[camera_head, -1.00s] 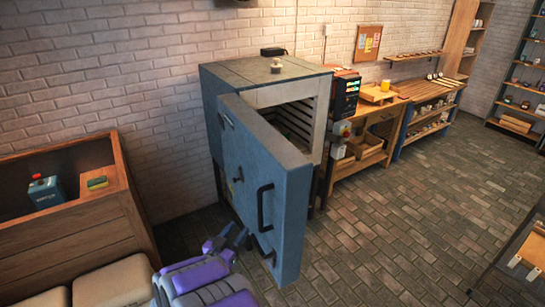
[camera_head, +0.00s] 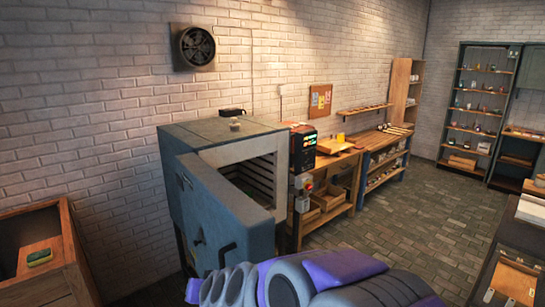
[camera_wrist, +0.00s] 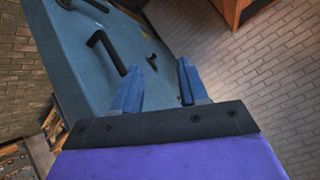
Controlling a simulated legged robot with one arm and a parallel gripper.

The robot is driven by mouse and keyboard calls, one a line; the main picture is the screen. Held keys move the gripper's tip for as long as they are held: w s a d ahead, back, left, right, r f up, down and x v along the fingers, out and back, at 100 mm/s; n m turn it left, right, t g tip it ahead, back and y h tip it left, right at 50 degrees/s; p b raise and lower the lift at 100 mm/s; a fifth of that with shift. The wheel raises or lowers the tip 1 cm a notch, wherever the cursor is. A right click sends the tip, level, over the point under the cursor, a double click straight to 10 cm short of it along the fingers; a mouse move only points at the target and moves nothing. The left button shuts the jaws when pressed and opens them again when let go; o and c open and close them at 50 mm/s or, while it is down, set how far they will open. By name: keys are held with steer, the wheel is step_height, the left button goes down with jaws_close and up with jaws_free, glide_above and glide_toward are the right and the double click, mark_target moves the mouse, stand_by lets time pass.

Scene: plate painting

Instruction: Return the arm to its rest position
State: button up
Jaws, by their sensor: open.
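My purple and grey arm reaches across the bottom of the head view, pointing left in front of the kiln (camera_head: 215,133). My gripper (camera_wrist: 158,78) shows in the wrist view with its two blue fingers apart and nothing between them. Behind the fingers is the blue kiln door (camera_wrist: 65,60), which has black handles (camera_wrist: 103,50). In the head view the door (camera_head: 212,215) stands open, and the racked inside of the kiln shows. My arm hides the door's lower part. I cannot tell whether a finger touches the door.
A wooden bin (camera_head: 68,255) holding a green and yellow item (camera_head: 39,257) stands at the left. A workbench (camera_head: 325,208) and shelves (camera_head: 478,100) run along the back to the right. A table (camera_head: 505,265) is at the right edge. The brick floor (camera_head: 420,225) is clear between.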

steer(key=s+d+f+g+h+b, duration=0.1)
steer(key=s+d+g+h, duration=0.2)
steer(key=s+d, duration=1.3)
steer(key=s+d+f+m+g+h+b, duration=0.1)
steer(key=s+d+g, duration=0.5)
steer(key=s+d, duration=1)
steer(key=s+h+b, duration=0.1)
steer(key=s+h, duration=0.1)
steer(key=s, duration=0.1)
steer(key=shift+s+d+f+g, duration=0.15)
steer(key=shift+d+f+g, duration=0.15)
steer(key=shift+f, duration=0.1)
steer(key=shift+a, duration=0.15)
